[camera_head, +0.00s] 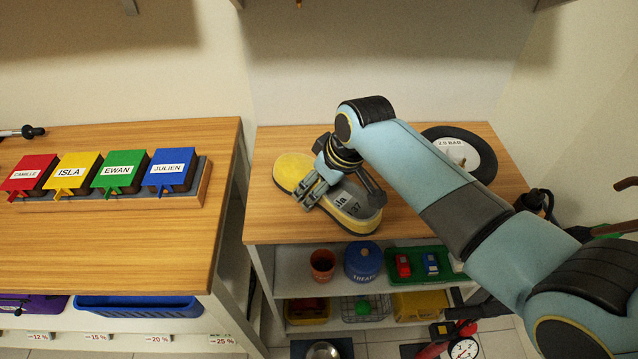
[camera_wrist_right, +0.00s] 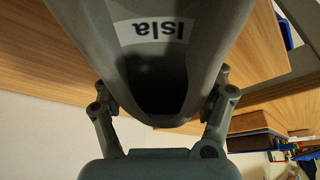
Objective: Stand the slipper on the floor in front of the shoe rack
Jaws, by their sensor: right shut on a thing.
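My left gripper is not in view. No piece is plainly a shoe rack; the shelf unit may be it.
A black wheel (camera_head: 482,150) lies at the back right of the top. Lower shelves hold a terracotta pot (camera_head: 322,264), a blue jar (camera_head: 362,262) and a green tray of toy cars (camera_head: 420,277). Named coloured boxes (camera_head: 118,171) stand on the left table. A metal bowl (camera_head: 323,350) is below.

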